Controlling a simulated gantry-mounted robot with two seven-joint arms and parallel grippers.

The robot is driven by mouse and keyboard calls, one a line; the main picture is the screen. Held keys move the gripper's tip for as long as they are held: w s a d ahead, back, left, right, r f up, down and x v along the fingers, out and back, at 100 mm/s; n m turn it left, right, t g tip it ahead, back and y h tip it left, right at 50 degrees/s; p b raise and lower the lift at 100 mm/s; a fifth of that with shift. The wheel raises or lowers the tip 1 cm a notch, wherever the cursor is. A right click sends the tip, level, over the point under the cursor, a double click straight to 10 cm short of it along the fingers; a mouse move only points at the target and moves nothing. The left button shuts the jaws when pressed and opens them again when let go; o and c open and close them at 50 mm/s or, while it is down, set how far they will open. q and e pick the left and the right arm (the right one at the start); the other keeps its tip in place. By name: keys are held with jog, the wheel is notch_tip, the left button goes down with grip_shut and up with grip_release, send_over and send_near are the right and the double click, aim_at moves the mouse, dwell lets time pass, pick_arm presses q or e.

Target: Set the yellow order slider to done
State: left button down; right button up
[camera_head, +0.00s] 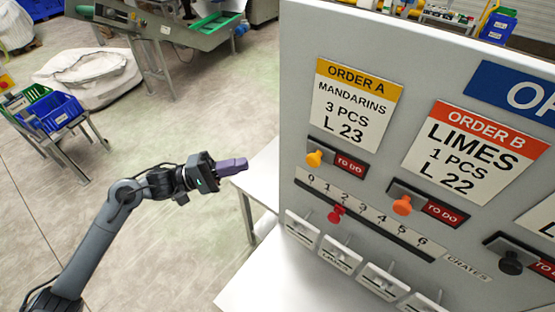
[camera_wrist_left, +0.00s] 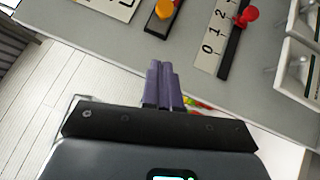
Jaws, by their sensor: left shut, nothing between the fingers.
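The yellow slider knob (camera_head: 314,159) sits at the left end of its dark slot on the grey board, under the yellow-topped ORDER A card (camera_head: 354,106). A red "TO DO" label (camera_head: 350,165) shows to its right. In the left wrist view the yellow knob (camera_wrist_left: 165,9) is at the top, beyond the fingertips. My left gripper (camera_head: 240,166) is shut and empty, with purple fingers pointing at the board from the left, apart from the knob. Its closed fingers also show in the left wrist view (camera_wrist_left: 160,75). My right gripper is not in view.
An orange knob (camera_head: 402,205) under ORDER B, a dark knob (camera_head: 510,262) and a red knob (camera_head: 336,214) on the numbered scale stick out from the board. Small white holders (camera_head: 340,255) line its lower edge. A white table (camera_head: 265,285) stands below.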

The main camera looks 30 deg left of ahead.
aim_at(316, 157)
pick_arm(q)
jog(key=s+d+p+x, duration=0.1)
jog(key=s+p+x, duration=0.1)
jog(key=x, duration=1)
jog(key=shift+d+r+p, duration=0.35)
jog(key=shift+d+p, duration=0.15)
jog(key=shift+p, duration=0.4)
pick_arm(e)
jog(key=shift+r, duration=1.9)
pick_arm(q)
jog(key=shift+w+d, duration=0.1)
